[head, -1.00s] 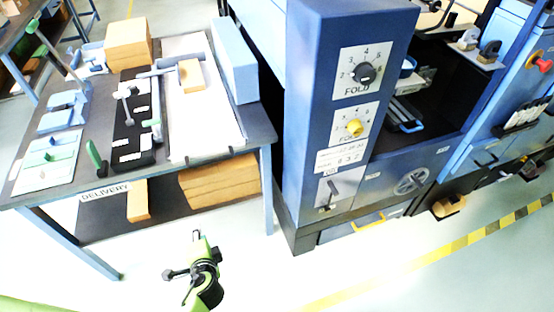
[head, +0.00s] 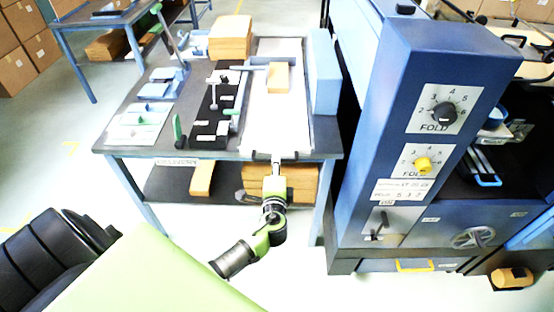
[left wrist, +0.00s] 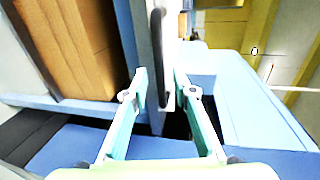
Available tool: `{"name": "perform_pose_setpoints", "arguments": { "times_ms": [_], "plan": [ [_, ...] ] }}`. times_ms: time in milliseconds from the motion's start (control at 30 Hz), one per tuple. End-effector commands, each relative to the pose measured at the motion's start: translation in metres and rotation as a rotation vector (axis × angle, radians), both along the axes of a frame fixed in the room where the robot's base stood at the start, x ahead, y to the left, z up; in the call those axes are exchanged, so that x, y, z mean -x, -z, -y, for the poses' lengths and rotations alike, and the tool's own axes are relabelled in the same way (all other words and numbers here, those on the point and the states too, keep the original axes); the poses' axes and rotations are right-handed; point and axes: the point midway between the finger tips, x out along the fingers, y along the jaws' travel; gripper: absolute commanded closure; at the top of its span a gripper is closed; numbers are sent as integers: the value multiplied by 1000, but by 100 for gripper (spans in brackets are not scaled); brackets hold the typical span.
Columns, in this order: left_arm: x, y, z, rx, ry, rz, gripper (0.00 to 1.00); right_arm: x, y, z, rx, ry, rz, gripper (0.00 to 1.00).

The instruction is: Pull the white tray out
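The white tray (head: 290,120) is a long, pale, flat piece lying lengthwise on the right part of the dark table, its front end at the table's front edge. A tan block (head: 279,80) rests on it. My left gripper (head: 276,158) is at the tray's front end, in front of the table edge. In the left wrist view my left gripper (left wrist: 160,85) has its two fingers apart, with a dark bar-like handle (left wrist: 160,50) between their tips. I cannot tell whether either finger touches it. My right gripper is not in view.
A blue box (head: 322,75) stands right of the tray, and a black fixture (head: 213,118) stands left of it. A blue machine (head: 400,120) with dials is close on the right. Wooden boards (head: 255,190) lie on the shelf below. The floor before the table is clear.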

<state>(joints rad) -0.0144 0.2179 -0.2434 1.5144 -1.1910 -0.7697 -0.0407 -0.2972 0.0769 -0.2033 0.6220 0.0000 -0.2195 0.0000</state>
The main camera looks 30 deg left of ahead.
Motion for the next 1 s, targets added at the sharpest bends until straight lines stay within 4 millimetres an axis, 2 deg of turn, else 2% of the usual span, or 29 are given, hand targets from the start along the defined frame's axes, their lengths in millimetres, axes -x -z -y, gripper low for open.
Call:
{"name": "perform_pose_setpoints", "arguments": {
  "times_ms": [200, 600, 633, 700, 1000],
  "plan": [
    [-20, 5, -12, 0, 0, 0, 75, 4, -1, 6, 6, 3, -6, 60],
    [-25, 6, -16, 1, 0, 0, 75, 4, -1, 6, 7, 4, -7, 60],
    [-25, 6, -16, 1, 0, 0, 80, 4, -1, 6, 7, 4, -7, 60],
    [-25, 7, -16, 1, 0, 0, 98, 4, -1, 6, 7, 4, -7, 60],
    [-24, 7, -15, 2, 0, -1, 100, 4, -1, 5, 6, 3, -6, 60]
  ]
}}
